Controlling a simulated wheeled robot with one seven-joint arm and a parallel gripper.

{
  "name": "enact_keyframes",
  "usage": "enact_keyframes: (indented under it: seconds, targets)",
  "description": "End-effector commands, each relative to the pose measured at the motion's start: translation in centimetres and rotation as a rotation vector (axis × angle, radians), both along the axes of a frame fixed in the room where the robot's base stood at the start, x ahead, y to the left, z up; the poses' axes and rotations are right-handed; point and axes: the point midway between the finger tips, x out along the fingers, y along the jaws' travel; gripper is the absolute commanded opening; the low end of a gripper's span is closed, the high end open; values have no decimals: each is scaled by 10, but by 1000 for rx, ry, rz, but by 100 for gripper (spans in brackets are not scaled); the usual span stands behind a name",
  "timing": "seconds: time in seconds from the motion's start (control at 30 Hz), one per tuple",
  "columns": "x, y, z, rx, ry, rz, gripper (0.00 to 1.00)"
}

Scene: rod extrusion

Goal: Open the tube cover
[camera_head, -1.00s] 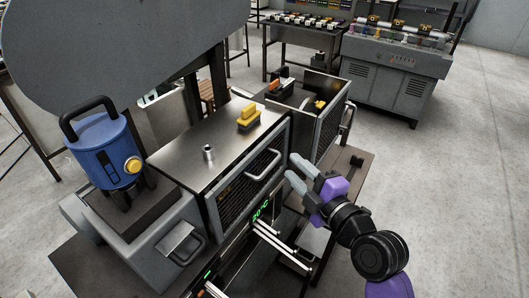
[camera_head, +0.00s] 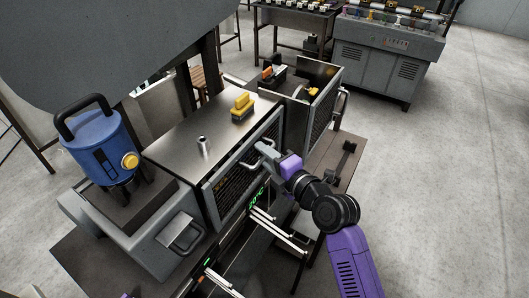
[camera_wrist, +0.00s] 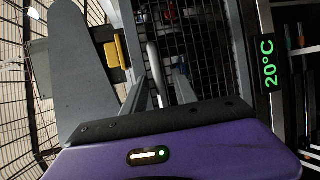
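The tube cover (camera_head: 196,135) is a box with a shiny metal top and a dark mesh front that carries a pale bar handle (camera_head: 249,165). It looks closed. In the wrist view the mesh (camera_wrist: 185,50) and part of the pale handle (camera_wrist: 153,72) are close in front of me. My gripper (camera_head: 265,153) is at the right part of the handle in the head view. The other finger is hard to make out, and I cannot tell whether the fingers touch or grip the handle.
A yellow and grey block (camera_head: 243,107) and a small metal fitting (camera_head: 202,144) sit on the cover's top. A blue canister (camera_head: 103,150) stands left. A second mesh-sided box (camera_head: 312,102) stands behind. A green temperature display (camera_wrist: 269,62) is beside the mesh. Floor at right is clear.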

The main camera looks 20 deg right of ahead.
Motion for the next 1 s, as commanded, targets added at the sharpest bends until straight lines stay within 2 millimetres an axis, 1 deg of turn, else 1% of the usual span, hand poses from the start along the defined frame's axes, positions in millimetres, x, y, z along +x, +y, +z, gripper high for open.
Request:
enact_keyframes:
  seconds: [0.1,0.3,0.47,0.5,1.0]
  targets:
    - [3,1,0,0,-1,0,34]
    - [3,1,-1,0,-1,-1,34]
    - [3,1,-1,0,-1,-1,3]
    - [3,1,-1,0,0,-1,0]
    - [2,0,-1,0,0,-1,0]
